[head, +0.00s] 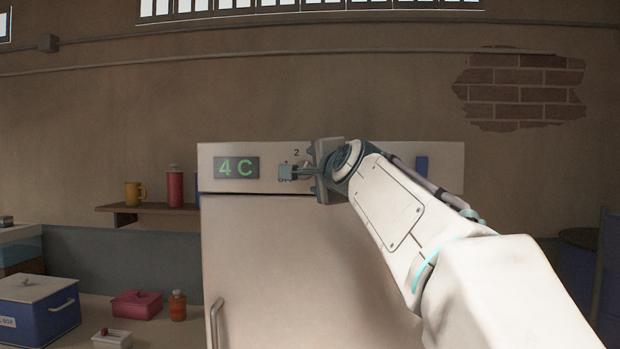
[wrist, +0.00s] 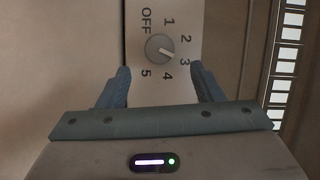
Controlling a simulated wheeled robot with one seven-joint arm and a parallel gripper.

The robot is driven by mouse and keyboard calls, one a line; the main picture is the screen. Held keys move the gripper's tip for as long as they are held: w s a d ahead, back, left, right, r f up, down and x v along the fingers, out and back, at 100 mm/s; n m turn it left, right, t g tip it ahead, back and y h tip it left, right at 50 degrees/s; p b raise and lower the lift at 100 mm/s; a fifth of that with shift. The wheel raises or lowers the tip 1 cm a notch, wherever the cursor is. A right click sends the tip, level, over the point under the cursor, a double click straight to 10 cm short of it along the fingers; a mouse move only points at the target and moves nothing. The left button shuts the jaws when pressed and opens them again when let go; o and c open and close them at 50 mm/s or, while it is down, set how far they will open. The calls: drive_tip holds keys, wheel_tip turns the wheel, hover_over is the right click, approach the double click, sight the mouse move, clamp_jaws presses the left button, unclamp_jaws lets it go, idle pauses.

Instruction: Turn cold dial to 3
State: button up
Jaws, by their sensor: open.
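The cold dial (wrist: 156,47) is a round grey knob on a pale panel, with OFF and the numbers 1 to 5 around it in the wrist view. A small light pointer mark on it seems to point toward the 3. My gripper (wrist: 160,70) is open, with one finger on each side of the dial's panel area; whether either finger touches the dial I cannot tell.
A green "4 C" display (head: 236,167) is left of my gripper on the fridge. A shelf (head: 150,208) with a yellow mug (head: 135,193) and a red bottle (head: 175,186) is at left. Boxes and jars stand on the counter below. A blue strip (head: 422,167) is right of my wrist.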

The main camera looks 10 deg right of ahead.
drive_tip(key=s+b, duration=0.1)
drive_tip(key=s, duration=0.7)
drive_tip(key=shift+d+r+b, duration=0.15)
drive_tip(key=shift+d+b, duration=0.1)
drive_tip(key=shift+b, duration=0.05)
drive_tip(key=s+a+f+n+g, duration=0.1)
drive_tip(key=s+f+n+g, duration=0.25)
drive_tip(key=f, duration=0.85)
drive_tip(key=s+a+f+n+g, duration=0.1)
drive_tip(key=s+f+n+g, duration=0.25)
drive_tip(key=f, duration=0.85)
drive_tip(key=s+a+f+n+g, duration=0.1)
drive_tip(key=s+f+n+g, duration=0.25)
drive_tip(key=f, duration=0.85)
drive_tip(key=s+d+f+n+g+h, duration=0.1)
drive_tip(key=s+f+n+g, duration=0.3)
drive_tip(key=s+f, duration=0.7)
drive_tip(key=shift+s+f+n, duration=0.25)
drive_tip(key=shift+f+n, duration=0.4)
